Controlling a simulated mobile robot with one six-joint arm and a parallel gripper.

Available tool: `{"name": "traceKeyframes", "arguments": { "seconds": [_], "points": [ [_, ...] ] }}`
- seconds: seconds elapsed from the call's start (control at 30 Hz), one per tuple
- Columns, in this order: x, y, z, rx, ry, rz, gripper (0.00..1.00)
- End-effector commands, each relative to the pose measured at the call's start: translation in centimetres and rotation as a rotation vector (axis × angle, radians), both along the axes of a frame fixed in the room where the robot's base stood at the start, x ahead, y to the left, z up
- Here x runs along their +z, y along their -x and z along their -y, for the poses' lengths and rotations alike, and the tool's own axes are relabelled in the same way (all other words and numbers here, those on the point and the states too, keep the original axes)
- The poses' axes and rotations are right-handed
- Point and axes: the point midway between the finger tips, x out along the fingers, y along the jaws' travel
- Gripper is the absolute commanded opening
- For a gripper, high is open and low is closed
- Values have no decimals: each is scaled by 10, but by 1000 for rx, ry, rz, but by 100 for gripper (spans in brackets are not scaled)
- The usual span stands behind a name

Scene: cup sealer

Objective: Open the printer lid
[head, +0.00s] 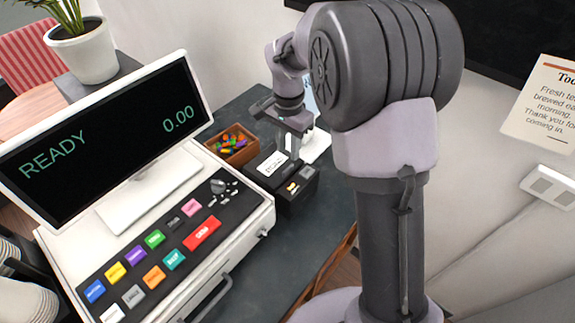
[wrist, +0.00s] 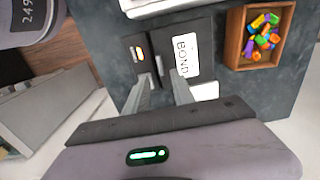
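The printer is a small black box (head: 277,202) on the dark counter, with a white label and a small lit panel on top. Its lid (head: 270,167) looks closed and flat. My gripper (head: 293,149) is over the printer, pointing down. In the wrist view its two fingers (wrist: 162,76) are apart, with the tab just beyond and between their tips. Nothing is held. Whether the tips touch the printer I cannot tell.
A wooden box of colourful pieces (head: 232,146) stands beside the printer; it also shows in the wrist view (wrist: 233,37). A white register with coloured keys (head: 165,250) and a "READY" screen (head: 105,135) is at left. Bare counter (head: 325,235) lies right of the printer.

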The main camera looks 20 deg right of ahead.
Motion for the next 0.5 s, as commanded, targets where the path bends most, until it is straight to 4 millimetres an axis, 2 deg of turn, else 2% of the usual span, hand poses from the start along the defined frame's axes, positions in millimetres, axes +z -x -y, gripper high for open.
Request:
{"name": "traceKeyframes", "arguments": {
  "seconds": [0.03, 0.2, 0.33, 0.5],
  "points": [
    [-15, 0, 0, 0, 0, -1, 30],
    [-51, 0, 0, 0, 0, -1, 30],
    [-68, 0, 0, 0, -1, -1, 30],
    [-77, 0, 0, 0, -1, 1, 30]
  ]
}}
